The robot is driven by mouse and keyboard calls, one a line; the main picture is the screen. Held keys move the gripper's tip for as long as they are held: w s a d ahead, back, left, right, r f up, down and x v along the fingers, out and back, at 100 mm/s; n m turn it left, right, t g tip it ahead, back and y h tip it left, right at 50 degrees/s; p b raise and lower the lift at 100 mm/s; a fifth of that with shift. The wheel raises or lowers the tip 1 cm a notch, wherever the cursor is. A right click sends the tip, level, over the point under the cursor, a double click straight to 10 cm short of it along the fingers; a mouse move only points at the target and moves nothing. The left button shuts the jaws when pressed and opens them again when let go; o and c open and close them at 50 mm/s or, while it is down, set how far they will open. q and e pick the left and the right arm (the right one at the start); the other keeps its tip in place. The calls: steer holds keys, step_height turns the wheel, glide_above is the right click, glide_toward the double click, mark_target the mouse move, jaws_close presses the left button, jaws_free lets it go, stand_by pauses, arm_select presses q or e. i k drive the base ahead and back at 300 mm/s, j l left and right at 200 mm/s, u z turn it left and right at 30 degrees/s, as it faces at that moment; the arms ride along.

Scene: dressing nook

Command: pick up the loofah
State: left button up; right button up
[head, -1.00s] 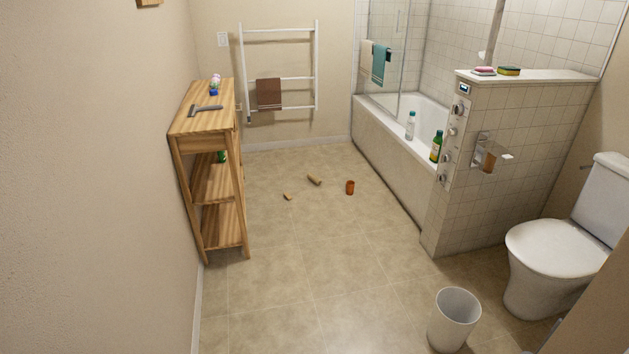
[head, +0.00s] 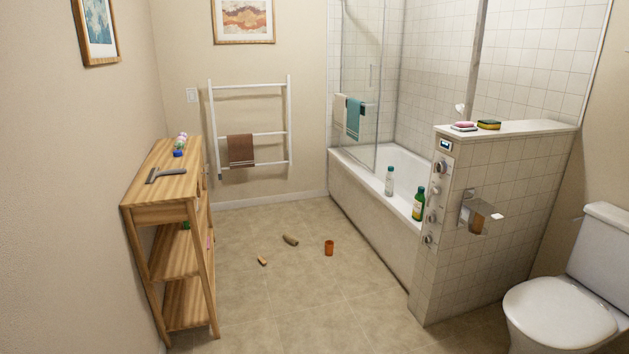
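A tan, rounded, elongated thing (head: 290,240) lies on its side on the tiled floor and looks like the loofah, though it is small in the head view. A smaller tan block or cork-like piece (head: 262,261) lies on the floor to its left and nearer me. An orange-brown cup (head: 329,248) stands upright to its right. Neither of my grippers shows in the head view.
A wooden shelf unit (head: 162,214) stands along the left wall with a grey squeegee-like tool (head: 166,175) on top. The bathtub (head: 372,205), tiled half wall (head: 480,225) and toilet (head: 560,312) line the right. The floor (head: 300,300) between is mostly open.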

mark_target(288, 237)
steer(key=i+j, duration=0.1)
steer(key=i, duration=4.3)
steer(key=l, duration=0.1)
